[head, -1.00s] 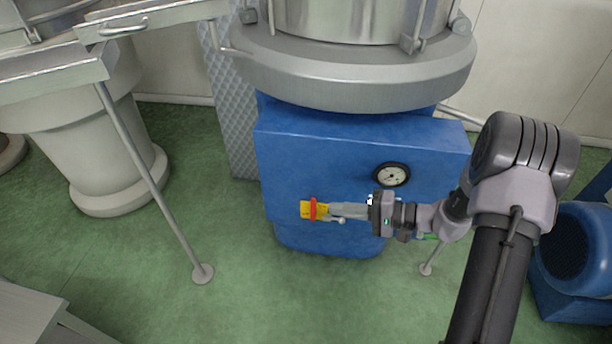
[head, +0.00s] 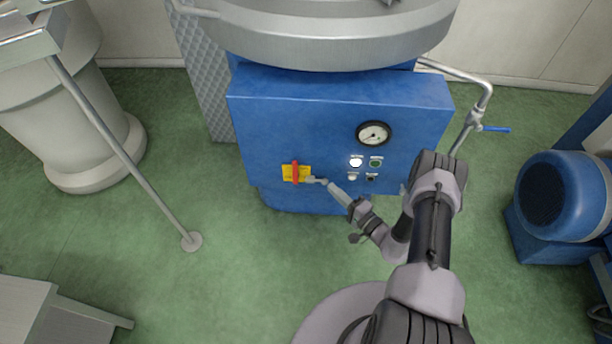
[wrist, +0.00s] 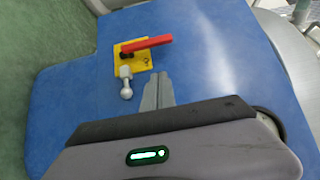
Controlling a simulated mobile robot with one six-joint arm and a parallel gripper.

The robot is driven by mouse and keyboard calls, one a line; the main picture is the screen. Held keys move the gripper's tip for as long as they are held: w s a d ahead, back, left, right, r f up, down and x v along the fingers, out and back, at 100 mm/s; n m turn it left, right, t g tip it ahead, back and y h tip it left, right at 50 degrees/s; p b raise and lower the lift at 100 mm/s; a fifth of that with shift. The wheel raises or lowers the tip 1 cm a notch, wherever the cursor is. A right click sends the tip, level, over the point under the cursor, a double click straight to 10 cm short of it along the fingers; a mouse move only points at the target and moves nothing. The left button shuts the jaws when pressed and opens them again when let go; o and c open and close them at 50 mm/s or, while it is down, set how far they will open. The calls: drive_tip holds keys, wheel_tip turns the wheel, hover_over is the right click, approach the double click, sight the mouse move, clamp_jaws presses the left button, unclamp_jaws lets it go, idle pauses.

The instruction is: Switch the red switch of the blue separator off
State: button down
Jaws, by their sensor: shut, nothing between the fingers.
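The blue separator (head: 310,110) carries a yellow plate (head: 303,175) low on the left of its front. The red switch (head: 295,172) on this plate stands upright in the head view. In the wrist view the red switch (wrist: 148,43) is a red bar reaching across the yellow plate (wrist: 132,64). A small grey ball-ended knob (wrist: 126,86) sticks out beside the plate. My gripper (head: 318,181) is shut and empty, just right of the switch. In the wrist view its fingertips (wrist: 158,82) are below and apart from the red bar.
A gauge (head: 374,134) and several small buttons (head: 357,162) sit on the panel right of the switch. A pipe with a blue-handled valve (head: 490,129) and a blue motor (head: 562,195) stand to the right. A thin post (head: 125,155) stands left.

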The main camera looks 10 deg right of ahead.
sight(296, 172)
drive_tip(key=w+a+b, duration=0.4)
drive_tip(key=w+a, duration=0.3)
drive_tip(key=w, duration=0.1)
drive_tip(key=shift+w+a, duration=0.15)
drive_tip(key=shift+a, duration=0.1)
drive_tip(key=shift+r, duration=0.1)
